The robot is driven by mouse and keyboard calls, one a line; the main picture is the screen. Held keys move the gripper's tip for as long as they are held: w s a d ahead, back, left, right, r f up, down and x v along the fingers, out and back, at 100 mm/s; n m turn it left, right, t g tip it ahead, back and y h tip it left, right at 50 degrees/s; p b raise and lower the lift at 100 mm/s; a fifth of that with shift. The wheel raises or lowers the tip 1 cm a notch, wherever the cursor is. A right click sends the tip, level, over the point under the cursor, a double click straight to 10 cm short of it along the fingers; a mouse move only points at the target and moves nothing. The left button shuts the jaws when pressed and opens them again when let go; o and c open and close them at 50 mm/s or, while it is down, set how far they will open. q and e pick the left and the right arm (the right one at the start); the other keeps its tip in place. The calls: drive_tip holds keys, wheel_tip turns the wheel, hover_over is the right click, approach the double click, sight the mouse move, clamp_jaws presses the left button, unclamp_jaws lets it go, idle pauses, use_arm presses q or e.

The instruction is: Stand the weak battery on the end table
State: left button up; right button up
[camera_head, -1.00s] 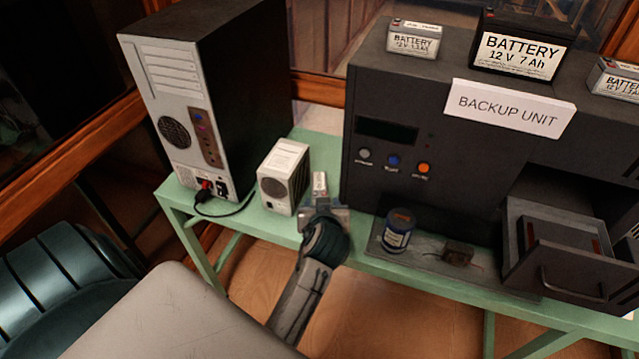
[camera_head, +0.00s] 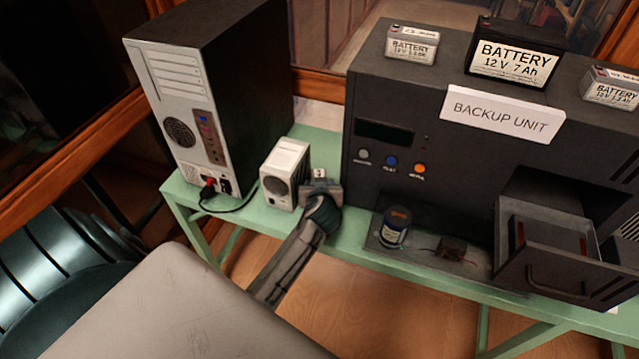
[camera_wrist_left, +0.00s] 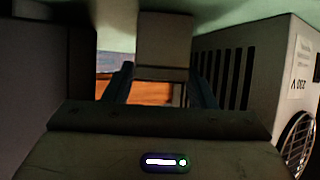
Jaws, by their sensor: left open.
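A small pale block (camera_head: 319,174), likely a battery, stands on the green table in the gap between a white fan box and the black backup unit. Its label is not readable, so I cannot tell whether it is the weak one. My left gripper (camera_head: 321,188) is at this block, open. In the left wrist view the block (camera_wrist_left: 165,40) shows between the two open fingers (camera_wrist_left: 163,85); contact is not clear. Small batteries (camera_head: 411,44) (camera_head: 611,88) and a larger 7 Ah battery (camera_head: 517,52) stand on the backup unit. I cannot identify the end table. My right gripper is not in view.
The white fan box (camera_head: 285,174) is close at the left of the gripper, with a computer tower (camera_head: 205,120) beyond. The backup unit (camera_head: 385,188) is at the right, with an open drawer (camera_head: 545,265).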

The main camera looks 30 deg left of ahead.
sight(320, 175)
use_arm(q)
drive_tip(key=shift+c, duration=0.2)
clamp_jaws()
drive_tip(key=shift+w+r, duration=0.1)
drive_tip(key=shift+r, duration=0.05)
drive_tip(key=shift+r+p, duration=0.5)
drive_tip(key=shift+p, duration=0.05)
wheel_tip(320, 175, up, 3)
drive_tip(key=shift+f+p, duration=0.1)
drive_tip(key=shift+p, duration=1)
drive_tip(key=s+d+r+p, duration=0.1)
drive_tip(key=s+d, duration=0.7)
drive_tip(key=s, duration=0.5)
drive_tip(key=shift+s+d, duration=0.2)
drive_tip(key=shift+s, duration=0.15)
